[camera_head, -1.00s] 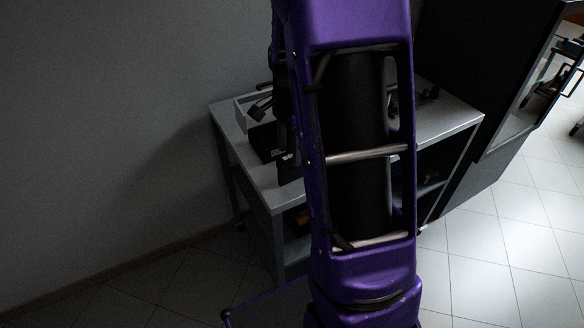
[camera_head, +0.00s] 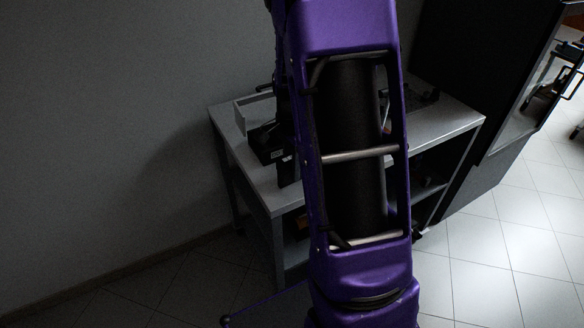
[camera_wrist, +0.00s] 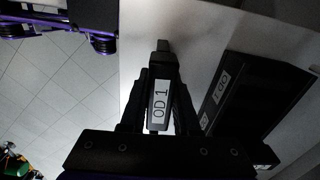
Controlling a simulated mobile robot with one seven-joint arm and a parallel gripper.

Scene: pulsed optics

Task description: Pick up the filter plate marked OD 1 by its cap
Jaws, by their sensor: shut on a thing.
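The filter plate marked OD 1 (camera_wrist: 159,103) is a dark piece with a white label, seen from above in the middle of the wrist view. My gripper (camera_wrist: 160,88) is shut on it, with one black finger on each side of the label. The plate's lower part is hidden beneath its top and the fingers. A black holder (camera_wrist: 262,95) with a white label of its own lies to the right, apart from the plate in the picture. In the head view my arm hides most of the gripper.
The grey table (camera_head: 445,122) stands against the wall, with a light open tray (camera_head: 240,116) at its back left and a black box (camera_head: 270,152) in front of that. A tall dark cabinet (camera_head: 470,60) stands to the right.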

